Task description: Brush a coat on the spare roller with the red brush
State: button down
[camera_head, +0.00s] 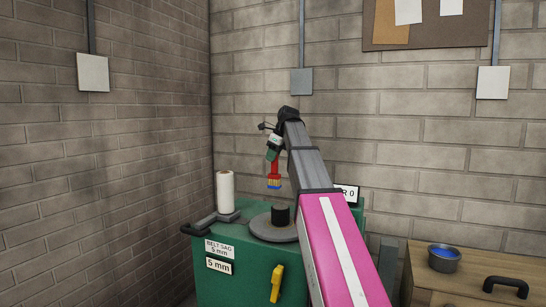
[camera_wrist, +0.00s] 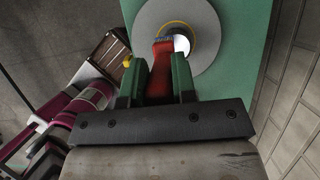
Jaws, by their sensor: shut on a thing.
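My gripper (camera_head: 273,155) is shut on the red brush (camera_head: 274,172) and holds it with the bristles down. The brush has a yellowish band and a blue tip. In the wrist view the green fingers (camera_wrist: 157,82) grip the red handle (camera_wrist: 162,65) from both sides. Below the brush, a short dark upright cylinder (camera_head: 281,215) stands on a round grey plate (camera_head: 262,228). The brush tip shows above it, with a gap. A taller white cylinder (camera_head: 226,192) stands to the left. I cannot tell for sure which cylinder is the spare roller.
The green machine (camera_head: 240,285) carries both cylinders, "5 mm" labels and a yellow handle (camera_head: 277,283). A bowl of blue liquid (camera_head: 444,257) sits on a wooden cabinet (camera_head: 465,285) at the right, near a black handle-like thing (camera_head: 507,286). Brick walls close off the back and left.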

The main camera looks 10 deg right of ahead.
aim_at(280, 180)
jog(key=shift+f, duration=4.45)
jog(key=shift+d, duration=0.1)
jog(key=shift+s+d, duration=0.55)
jog(key=shift+d, duration=0.2)
jog(key=shift+s+d, duration=0.5)
jog(key=shift+d, duration=0.25)
jog(key=shift+w+d, duration=0.3)
jog(key=shift+w, duration=0.2)
jog(key=shift+w+d, duration=0.25)
jog(key=shift+w, duration=0.2)
